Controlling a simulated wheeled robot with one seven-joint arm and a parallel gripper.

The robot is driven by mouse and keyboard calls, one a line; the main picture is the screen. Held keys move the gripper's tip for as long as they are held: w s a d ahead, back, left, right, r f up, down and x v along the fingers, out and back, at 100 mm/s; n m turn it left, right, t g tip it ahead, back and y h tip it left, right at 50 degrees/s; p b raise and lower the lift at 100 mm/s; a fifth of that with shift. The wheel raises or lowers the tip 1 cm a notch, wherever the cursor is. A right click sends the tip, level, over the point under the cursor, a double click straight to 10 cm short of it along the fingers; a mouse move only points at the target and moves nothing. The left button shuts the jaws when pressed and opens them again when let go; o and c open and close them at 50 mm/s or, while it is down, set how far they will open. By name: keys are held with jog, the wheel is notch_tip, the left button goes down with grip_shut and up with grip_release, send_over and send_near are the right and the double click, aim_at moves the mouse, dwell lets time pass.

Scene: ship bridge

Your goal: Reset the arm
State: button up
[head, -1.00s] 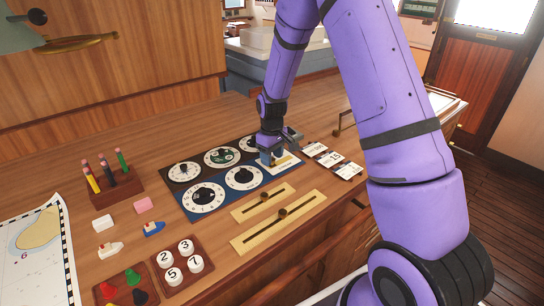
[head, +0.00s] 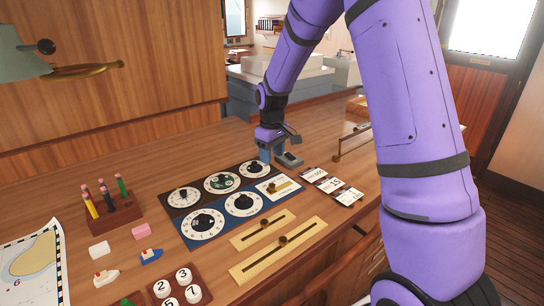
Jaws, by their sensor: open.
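My gripper (head: 277,158) hangs at the end of my purple arm in the head view. It is over the far right corner of the dial panel (head: 213,235), near the upper right dial (head: 253,168). The jaws are open, and I see nothing held between them. The panel carries several round dials with black knobs and a small brass lever plate (head: 273,189) at its right end.
Two brass slider plates (head: 262,229) lie in front of the panel, with white cards (head: 331,186) to the right. Wood behind the panel is clear.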

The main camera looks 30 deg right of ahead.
jog(key=shift+r, duration=0.1)
jog(key=s+a+r+m+t, duration=0.2)
jog(key=s+r, duration=1.1)
jog(key=r, duration=0.3)
jog(key=s+a+r+m+t, duration=0.1)
jog(key=s+r, duration=0.1)
jog(key=s, duration=0.8)
jog(key=s+r+m+t, duration=0.1)
jog(key=s+r+t, duration=0.1)
jog(key=s, duration=0.8)
jog(key=shift+s+a+r+m, duration=0.15)
jog(key=shift+a+r+m, duration=0.2)
jog(key=shift+r, duration=0.35)
dwell(0.9)
